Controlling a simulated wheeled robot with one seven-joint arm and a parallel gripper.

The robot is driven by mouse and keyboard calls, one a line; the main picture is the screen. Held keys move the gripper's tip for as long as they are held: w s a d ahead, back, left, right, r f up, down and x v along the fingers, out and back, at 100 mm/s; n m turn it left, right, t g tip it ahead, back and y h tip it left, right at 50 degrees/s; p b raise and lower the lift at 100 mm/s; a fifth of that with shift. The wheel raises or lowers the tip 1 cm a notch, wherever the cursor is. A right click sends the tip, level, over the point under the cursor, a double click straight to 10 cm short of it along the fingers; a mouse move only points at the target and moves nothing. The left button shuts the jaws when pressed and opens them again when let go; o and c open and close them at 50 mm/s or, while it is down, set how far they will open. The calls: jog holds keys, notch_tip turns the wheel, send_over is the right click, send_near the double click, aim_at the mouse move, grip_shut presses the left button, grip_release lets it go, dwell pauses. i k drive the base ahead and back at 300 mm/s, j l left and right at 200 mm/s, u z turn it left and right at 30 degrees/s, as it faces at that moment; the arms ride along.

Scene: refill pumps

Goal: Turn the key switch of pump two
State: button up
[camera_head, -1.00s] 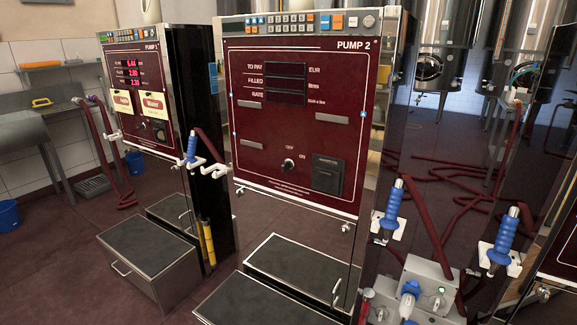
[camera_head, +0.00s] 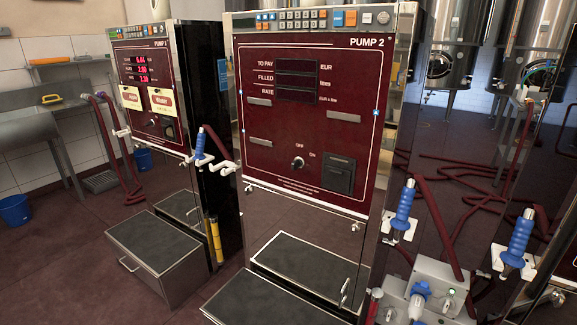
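Pump 2 (camera_head: 330,120) stands in the middle of the head view, with a dark red front panel in a steel frame. Its key switch (camera_head: 297,163) is a small round silver knob low on the panel, between the labels OFF and ON. The knob looks turned towards the OFF side, but it is too small to be sure. The three displays (camera_head: 297,80) beside TO PAY, FILLED and RATE are dark. A dark square slot unit (camera_head: 339,175) sits right of the switch. My gripper is not in view.
Pump 1 (camera_head: 150,90) stands to the left with lit red displays. Steel step boxes (camera_head: 265,300) stand on the floor before pump 2. Blue-handled nozzles (camera_head: 404,208) and a grey socket box (camera_head: 430,285) are at the right. Red hoses (camera_head: 470,185) lie on the floor behind.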

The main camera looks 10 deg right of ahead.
aim_at(297, 163)
jog(key=i+j+u, duration=0.15)
jog(key=i+j, duration=1.65)
